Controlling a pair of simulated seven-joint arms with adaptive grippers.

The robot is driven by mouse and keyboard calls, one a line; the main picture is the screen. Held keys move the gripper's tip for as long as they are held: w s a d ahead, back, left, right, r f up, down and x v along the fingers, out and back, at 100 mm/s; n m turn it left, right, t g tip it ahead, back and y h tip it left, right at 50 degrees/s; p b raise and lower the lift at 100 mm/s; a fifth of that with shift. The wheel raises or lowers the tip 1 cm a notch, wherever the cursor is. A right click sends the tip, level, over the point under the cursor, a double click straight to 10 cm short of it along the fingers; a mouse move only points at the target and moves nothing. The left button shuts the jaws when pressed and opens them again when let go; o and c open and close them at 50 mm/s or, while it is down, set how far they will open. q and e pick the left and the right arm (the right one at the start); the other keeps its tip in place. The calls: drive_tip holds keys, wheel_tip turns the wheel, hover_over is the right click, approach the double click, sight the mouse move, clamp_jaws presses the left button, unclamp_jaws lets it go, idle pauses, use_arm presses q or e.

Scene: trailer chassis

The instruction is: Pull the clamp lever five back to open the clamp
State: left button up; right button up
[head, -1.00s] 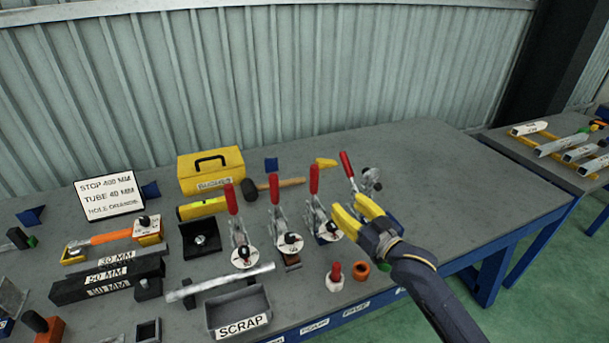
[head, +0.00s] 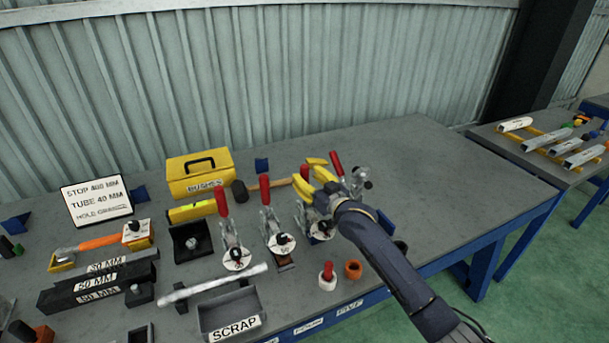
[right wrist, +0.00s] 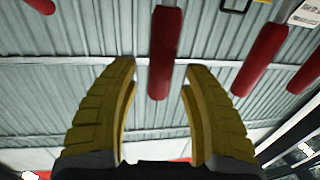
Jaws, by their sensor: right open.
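Several toggle clamps with red levers stand in a row on the bench. My right gripper (head: 304,171) is open, with its yellow fingers around the third clamp's lever from the left. In the right wrist view this red lever (right wrist: 165,52) shows between the spread fingers, with gaps on both sides. The gripper hides most of that lever in the head view. The first lever (head: 222,203) and second lever (head: 265,189) stand upright to the left. Another lever (head: 337,163) tilts just right of the gripper. I cannot read which clamp is numbered five. My left gripper is out of view.
The grey scrap tray (head: 230,312) and a pale tube (head: 212,284) lie in front of the clamps. A yellow box (head: 199,175) is behind. The bench's right end is clear.

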drive_tip(key=shift+x, duration=0.9)
clamp_jaws()
